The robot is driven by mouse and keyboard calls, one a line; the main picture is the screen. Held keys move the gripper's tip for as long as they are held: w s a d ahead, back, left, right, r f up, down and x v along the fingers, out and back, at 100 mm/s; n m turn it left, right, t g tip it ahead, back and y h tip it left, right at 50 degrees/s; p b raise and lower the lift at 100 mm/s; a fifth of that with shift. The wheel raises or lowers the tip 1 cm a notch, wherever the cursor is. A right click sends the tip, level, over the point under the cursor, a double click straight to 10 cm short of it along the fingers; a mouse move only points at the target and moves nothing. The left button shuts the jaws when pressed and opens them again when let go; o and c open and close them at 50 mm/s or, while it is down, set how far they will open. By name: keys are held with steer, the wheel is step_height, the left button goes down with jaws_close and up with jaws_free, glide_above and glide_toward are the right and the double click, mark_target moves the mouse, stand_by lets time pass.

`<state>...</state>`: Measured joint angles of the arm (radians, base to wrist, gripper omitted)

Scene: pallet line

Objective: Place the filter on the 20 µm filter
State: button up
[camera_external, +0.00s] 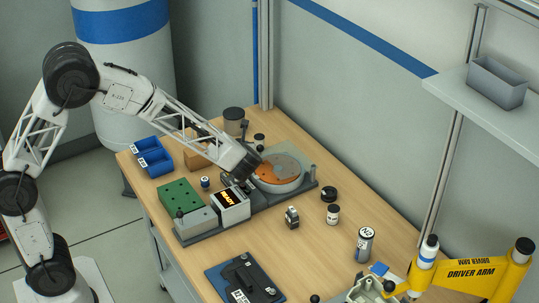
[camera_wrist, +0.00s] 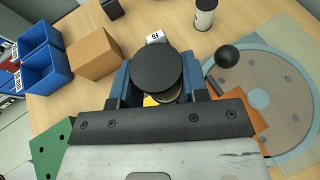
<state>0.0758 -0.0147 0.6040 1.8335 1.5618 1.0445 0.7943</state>
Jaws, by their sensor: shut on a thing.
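My gripper (camera_wrist: 158,82) is shut on a dark round-topped piece (camera_wrist: 156,68), which sits between its blue fingers in the wrist view. Under its edge a tan, metallic-looking round part (camera_wrist: 172,97) shows; I cannot tell whether it belongs to the piece. In the external view my gripper (camera_external: 243,180) is low beside the round plate and behind the box with a lit display (camera_external: 230,207); the held piece is hard to make out there. No 20 µm marking is readable, so I cannot tell which thing is the 20 µm filter.
A round plate with an orange sector (camera_external: 283,168) lies right of my gripper, with a black ball knob (camera_wrist: 227,56) close by. A green block (camera_external: 180,197), blue bins (camera_external: 152,156) and a cardboard box (camera_wrist: 93,53) stand left. Small jars (camera_external: 333,214) stand front right.

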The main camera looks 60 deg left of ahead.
steer(key=a+n+g, duration=0.2)
steer(key=a, duration=0.6)
steer(key=shift+s+r+g+y, duration=0.3)
steer(key=shift+r+y, duration=0.05)
steer(key=shift+y, duration=0.05)
glide_above(260, 137)
steer(key=shift+f, duration=0.75)
steer(key=shift+f, duration=1.75)
steer(key=shift+f, duration=0.15)
steer(key=o, duration=1)
